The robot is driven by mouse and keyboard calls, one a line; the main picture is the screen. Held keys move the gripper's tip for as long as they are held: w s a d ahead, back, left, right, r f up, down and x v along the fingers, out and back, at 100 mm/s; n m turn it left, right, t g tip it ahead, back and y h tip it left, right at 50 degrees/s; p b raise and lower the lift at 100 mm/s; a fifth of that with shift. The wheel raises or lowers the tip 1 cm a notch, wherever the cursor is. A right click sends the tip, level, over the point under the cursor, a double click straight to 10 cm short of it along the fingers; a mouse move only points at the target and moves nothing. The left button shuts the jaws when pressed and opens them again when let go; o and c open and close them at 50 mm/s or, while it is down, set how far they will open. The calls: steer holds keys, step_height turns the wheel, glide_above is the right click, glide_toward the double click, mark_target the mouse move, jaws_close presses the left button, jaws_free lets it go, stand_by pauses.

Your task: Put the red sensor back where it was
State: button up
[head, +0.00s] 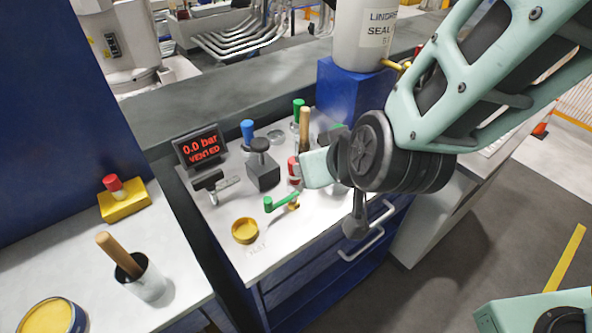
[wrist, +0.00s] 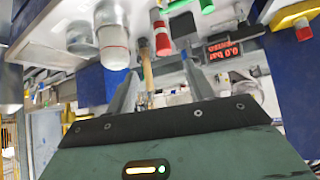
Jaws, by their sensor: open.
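The red sensor (head: 293,169) is upright at the bench top, just left of my gripper (head: 314,168) in the head view, and partly hidden by it. In the wrist view a red cylinder (wrist: 161,38) with a pale band, seemingly the same sensor, shows beyond the fingertips. My gripper (wrist: 160,66) is open there, with nothing clearly held between the fingers. A wooden handle (wrist: 147,75) shows behind the gap. I cannot tell whether a finger touches the sensor, or what lies under its lower end.
A display (head: 199,147) reads 0.0 bar, vented. A green lever (head: 283,202) and yellow cap (head: 245,231) are in front. A container (head: 362,32) stands behind.

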steer(key=shift+a+b+x, duration=0.1)
steer(key=shift+b+x, duration=0.15)
steer(key=shift+x, duration=3.3)
steer(key=shift+a+b+x, duration=0.15)
steer(key=shift+b+x, duration=0.1)
steer(key=shift+x, duration=3.3)
steer(key=shift+s, duration=0.1)
jaws_close()
